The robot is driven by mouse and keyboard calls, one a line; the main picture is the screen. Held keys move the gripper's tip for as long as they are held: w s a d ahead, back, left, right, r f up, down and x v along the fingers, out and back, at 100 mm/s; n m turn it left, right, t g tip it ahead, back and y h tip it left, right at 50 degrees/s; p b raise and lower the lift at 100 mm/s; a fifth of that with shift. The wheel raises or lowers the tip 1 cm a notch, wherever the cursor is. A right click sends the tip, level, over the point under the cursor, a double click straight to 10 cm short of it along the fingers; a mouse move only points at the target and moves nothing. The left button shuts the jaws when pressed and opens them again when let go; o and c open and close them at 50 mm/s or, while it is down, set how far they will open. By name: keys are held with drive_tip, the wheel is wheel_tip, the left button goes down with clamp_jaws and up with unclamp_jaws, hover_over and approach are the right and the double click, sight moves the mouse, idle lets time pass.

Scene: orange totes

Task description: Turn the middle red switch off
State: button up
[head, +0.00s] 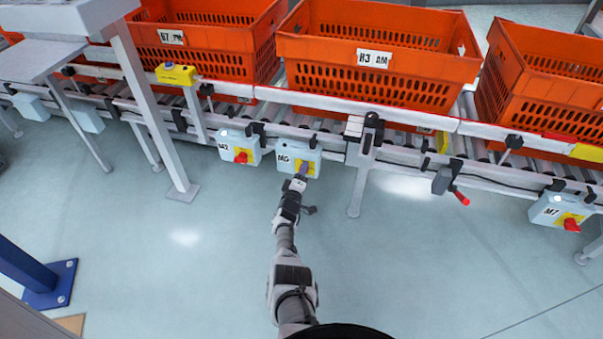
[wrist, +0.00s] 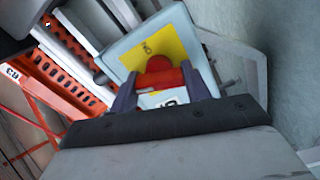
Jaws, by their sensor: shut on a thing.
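The middle switch box (head: 286,158), pale blue and marked M6 or similar, hangs under the conveyor rail in the head view. My gripper (head: 300,175) is at its front and hides its red switch there. In the wrist view the red switch (wrist: 159,73) sits on a yellow plate (wrist: 150,48) of the box (wrist: 128,49). My gripper (wrist: 158,92) has one finger on each side of the red switch and is shut on it. The switch handle's exact angle is partly hidden by the fingers.
Switch box M2 (head: 238,147) hangs to the left and box M7 (head: 560,212) far right, each with a red switch. Orange totes (head: 372,70) stand on the conveyor above. A red-handled lever (head: 452,187) hangs right of my gripper. The floor in front is clear.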

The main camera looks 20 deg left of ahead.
drive_tip(key=shift+n, duration=1.7)
drive_tip(key=o, duration=1)
drive_tip(key=shift+c, duration=0.2)
drive_tip(key=s+d+p, duration=0.1)
drive_tip(key=s+p, duration=0.8)
drive_tip(key=s, duration=0.4)
drive_tip(key=shift+s, duration=0.4)
